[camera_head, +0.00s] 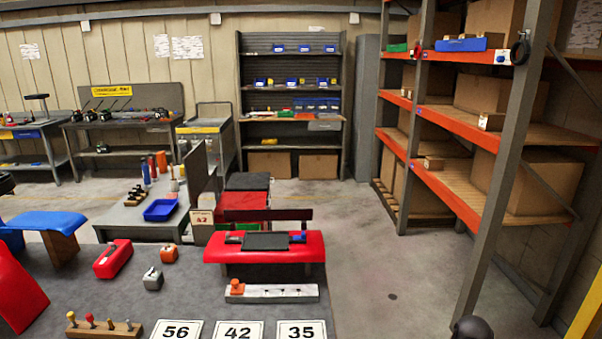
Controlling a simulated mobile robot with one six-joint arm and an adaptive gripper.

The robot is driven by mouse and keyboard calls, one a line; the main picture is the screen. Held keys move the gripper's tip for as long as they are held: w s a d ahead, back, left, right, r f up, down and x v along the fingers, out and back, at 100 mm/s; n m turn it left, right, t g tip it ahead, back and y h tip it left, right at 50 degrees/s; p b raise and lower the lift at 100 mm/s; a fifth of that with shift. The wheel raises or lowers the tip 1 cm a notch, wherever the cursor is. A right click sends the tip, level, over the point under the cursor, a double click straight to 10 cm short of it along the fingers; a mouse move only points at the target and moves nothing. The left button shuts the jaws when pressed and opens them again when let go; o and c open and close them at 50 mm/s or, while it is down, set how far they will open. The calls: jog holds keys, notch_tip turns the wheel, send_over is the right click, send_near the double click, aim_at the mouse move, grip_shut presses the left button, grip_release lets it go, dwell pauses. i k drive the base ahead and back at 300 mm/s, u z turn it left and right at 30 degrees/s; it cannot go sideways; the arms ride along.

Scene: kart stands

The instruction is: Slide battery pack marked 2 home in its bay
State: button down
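No battery pack with a readable 2 shows, and I cannot tell which thing is its bay. A small grey block (153,279) and a small orange block (168,254) stand on the dark floor mat, left of centre; any marks on them are too small to read. A red kart-like body (264,249) with a dark flat panel on top stands at centre. A white bar (272,293) with an orange knob at its left end lies in front of it. My gripper is not in view; a dark rounded shape at the lower right edge cannot be identified.
A red case (113,259) lies left of the blocks. White plates reading 56, 42 and 35 (301,330) line the front. A wooden bar with coloured pegs (103,329) lies front left. An orange-beamed rack (447,187) stands right. Floor between rack and mat is clear.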

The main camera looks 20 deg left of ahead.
aim_at(89, 118)
jog(key=i, duration=4.2)
jog(key=u, duration=0.9)
